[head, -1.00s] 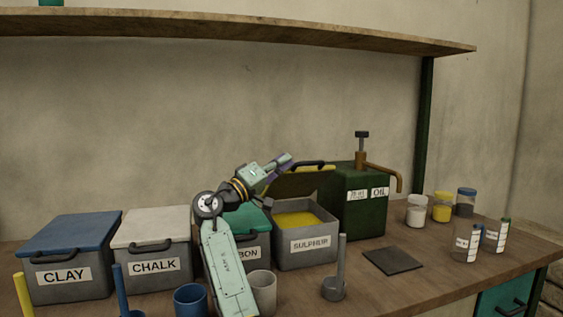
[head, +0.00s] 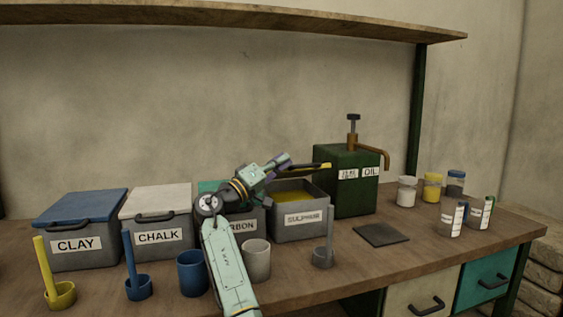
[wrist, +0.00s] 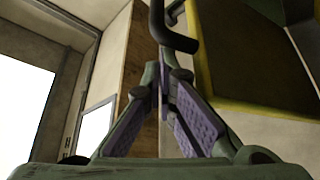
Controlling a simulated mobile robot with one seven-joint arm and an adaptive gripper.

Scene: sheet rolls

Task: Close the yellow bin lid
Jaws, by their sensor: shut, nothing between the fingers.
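The grey SULPHUR bin (head: 301,224) stands open on the bench, with yellow powder (head: 292,197) showing inside. Its yellow lid (head: 316,168) is raised above the bin's back and appears nearly edge-on in the head view. In the wrist view the lid's dark underside and yellow rim (wrist: 262,114) fill the upper right. The lid's dark bent handle (wrist: 172,32) is just beyond my fingertips; I cannot tell whether they touch. My gripper (head: 288,160) is shut and empty, at the left of the lid. Its closed fingers also show in the wrist view (wrist: 163,82).
The CARBON bin, partly hidden by my arm, the CHALK bin (head: 158,237) and the CLAY bin (head: 78,247) stand left. A green oil can (head: 346,190) is close on the right. Cups and holders line the front; a dark plate (head: 381,235) and jars are right.

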